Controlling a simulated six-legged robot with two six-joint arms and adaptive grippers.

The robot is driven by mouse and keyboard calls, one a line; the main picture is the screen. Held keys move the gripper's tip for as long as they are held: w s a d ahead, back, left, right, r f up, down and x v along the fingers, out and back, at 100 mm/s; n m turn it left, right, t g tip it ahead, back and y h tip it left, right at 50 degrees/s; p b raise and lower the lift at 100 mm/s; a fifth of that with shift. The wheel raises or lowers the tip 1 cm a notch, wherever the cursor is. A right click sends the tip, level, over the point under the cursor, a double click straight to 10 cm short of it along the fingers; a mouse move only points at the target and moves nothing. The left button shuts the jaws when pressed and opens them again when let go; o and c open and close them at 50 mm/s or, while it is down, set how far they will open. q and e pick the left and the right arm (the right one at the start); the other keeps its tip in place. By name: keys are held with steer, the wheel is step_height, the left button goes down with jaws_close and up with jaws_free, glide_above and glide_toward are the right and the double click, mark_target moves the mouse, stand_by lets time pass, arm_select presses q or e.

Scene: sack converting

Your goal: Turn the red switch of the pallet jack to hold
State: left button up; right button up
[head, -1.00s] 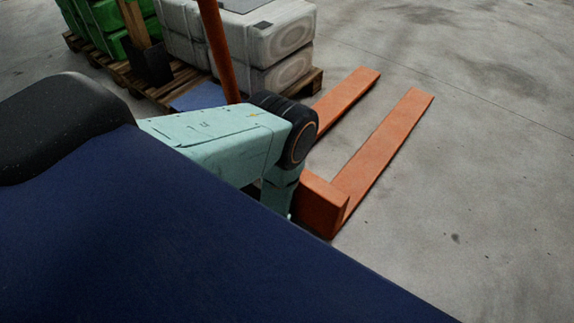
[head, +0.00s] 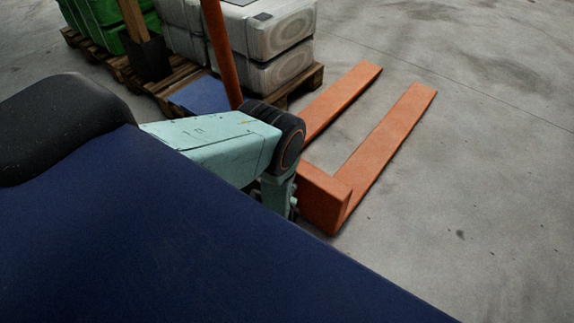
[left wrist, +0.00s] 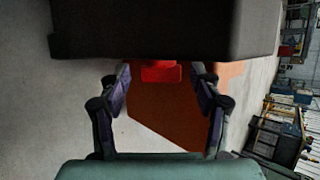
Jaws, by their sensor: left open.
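The pallet jack (head: 325,200) stands on the floor with its two orange forks pointing away in the head view. Its orange handle bar (head: 221,55) rises behind my pale green arm. The red switch (left wrist: 160,73) shows in the left wrist view below a dark block. My left gripper (left wrist: 162,80) is open, with one finger on each side of the red switch. I cannot tell whether the fingers touch it. In the head view my arm hides this gripper and the switch. My right gripper is in neither view.
A wooden pallet (head: 304,82) with white wrapped sacks (head: 275,35) stands behind the jack. Green sacks (head: 103,12) lie at the far left. Bare concrete floor (head: 480,150) is free on the right. Shelving and crates (left wrist: 285,130) show at the right of the wrist view.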

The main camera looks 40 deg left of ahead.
arm_select(q)
steer(key=c, duration=1.1)
steer(key=shift+s+f+t+b, duration=0.2)
steer(key=shift+t+b, duration=0.25)
steer(key=shift+t, duration=0.55)
steer(key=shift+c, duration=0.2)
steer(key=n+t, duration=0.1)
steer(key=t, duration=0.2)
steer(key=shift+y, duration=0.3)
steer(key=shift+w, duration=0.1)
steer(key=shift+n, duration=0.3)
steer(key=o, duration=1.1)
steer(key=shift+o, duration=0.2)
steer(key=shift+f, duration=0.1)
